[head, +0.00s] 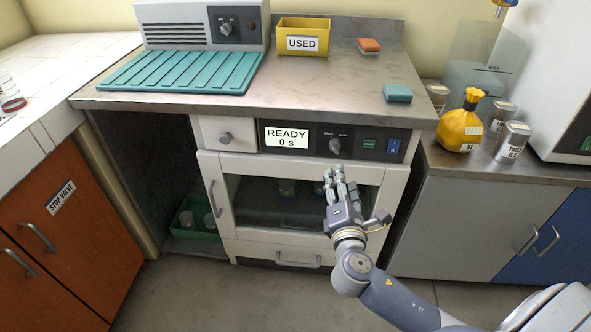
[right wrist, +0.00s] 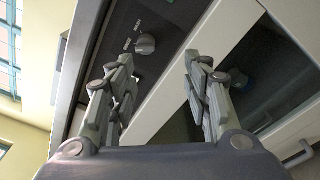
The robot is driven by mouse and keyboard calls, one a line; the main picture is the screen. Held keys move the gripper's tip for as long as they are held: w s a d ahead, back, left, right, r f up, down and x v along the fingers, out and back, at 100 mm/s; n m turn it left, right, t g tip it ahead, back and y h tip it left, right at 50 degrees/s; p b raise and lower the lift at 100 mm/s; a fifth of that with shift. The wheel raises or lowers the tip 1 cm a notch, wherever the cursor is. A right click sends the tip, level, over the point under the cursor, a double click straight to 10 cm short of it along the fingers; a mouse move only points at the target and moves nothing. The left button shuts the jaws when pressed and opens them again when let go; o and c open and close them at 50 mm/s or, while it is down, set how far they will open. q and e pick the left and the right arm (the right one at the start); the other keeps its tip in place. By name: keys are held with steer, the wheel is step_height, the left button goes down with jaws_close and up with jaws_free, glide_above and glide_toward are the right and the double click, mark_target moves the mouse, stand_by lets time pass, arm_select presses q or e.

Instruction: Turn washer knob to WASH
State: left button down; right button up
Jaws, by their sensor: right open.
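The washer (head: 207,165) stands under the counter, with a dark control panel (head: 304,143) along its top front. The washer knob (head: 335,146) is a grey dial on that panel, with small labels above it too small to read. A display (head: 287,138) left of it reads "READY 0 s". My right gripper (head: 340,178) is open and empty, in front of the washer door just below the knob. In the right wrist view the knob (right wrist: 146,44) lies beyond the open fingers (right wrist: 155,70), apart from them. My left gripper is not in view.
The washer door's window (head: 262,200) shows glassware inside. The counter (head: 300,88) above holds a teal mat (head: 180,72), a yellow USED bin (head: 303,38) and sponges (head: 397,93). A green crate (head: 190,222) sits low at left.

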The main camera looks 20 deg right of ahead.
mark_target(336, 151)
steer(key=shift+t, duration=0.3)
steer(key=x, duration=0.3)
steer(key=r+x, duration=0.1)
steer(key=x, duration=0.3)
steer(key=b+x, duration=0.1)
steer(key=x, duration=0.2)
steer(key=shift+w+r, duration=0.3)
steer(key=shift+r, duration=0.1)
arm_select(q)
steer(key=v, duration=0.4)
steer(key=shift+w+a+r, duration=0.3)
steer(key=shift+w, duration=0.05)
arm_select(e)
steer(key=c, duration=1)
